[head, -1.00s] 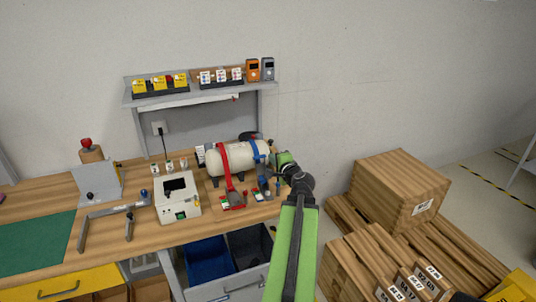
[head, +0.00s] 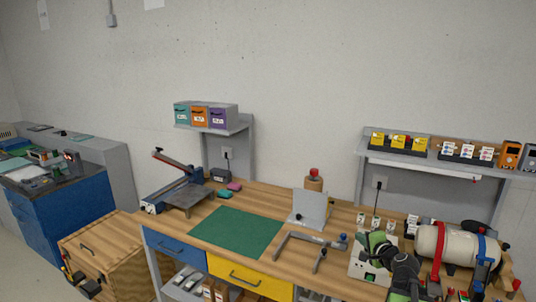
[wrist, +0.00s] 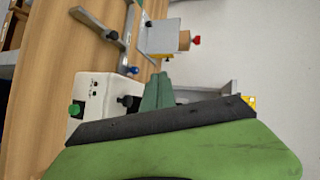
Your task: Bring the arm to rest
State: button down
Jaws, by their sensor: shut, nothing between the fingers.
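My gripper (wrist: 157,90) is shut and empty; its green fingertips meet in the wrist view. It is held over the right part of the wooden workbench (head: 258,193), close to a white box (wrist: 95,92) with a green button and a black knob. In the head view my green and black arm comes up from the lower right and covers part of that white box (head: 358,266). I cannot tell the exact gap between the fingertips and the box.
A cream tank (head: 440,248) with red and blue straps lies right of my arm. A grey bracket (head: 312,244), an upright grey plate (head: 310,208) and a green mat (head: 235,232) are to the left. A shelf (head: 430,160) hangs behind. The mat is clear.

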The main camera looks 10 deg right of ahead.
jog(key=a+f+n+g+y, duration=0.2)
jog(key=a+f+n, duration=0.15)
jog(key=a, duration=0.75)
jog(key=a+f+n+g+y, duration=0.1)
jog(key=a+f+n+g, duration=0.25)
jog(key=a, duration=0.75)
jog(key=a+f+n+g+y, duration=0.2)
jog(key=a+f+n, duration=0.15)
jog(key=a, duration=0.75)
jog(key=s+a+f+n+g+h, duration=0.25)
jog(key=s+f+n+g, duration=0.2)
jog(key=s, duration=0.35)
jog(key=s+d+f+n+g+h, duration=0.1)
jog(key=s+d+g+h, duration=0.1)
jog(key=s+d, duration=0.3)
jog(key=shift+s+d+n, duration=0.25)
jog(key=shift+s+n, duration=0.05)
jog(key=shift+s, duration=0.35)
jog(key=shift+h, duration=0.25)
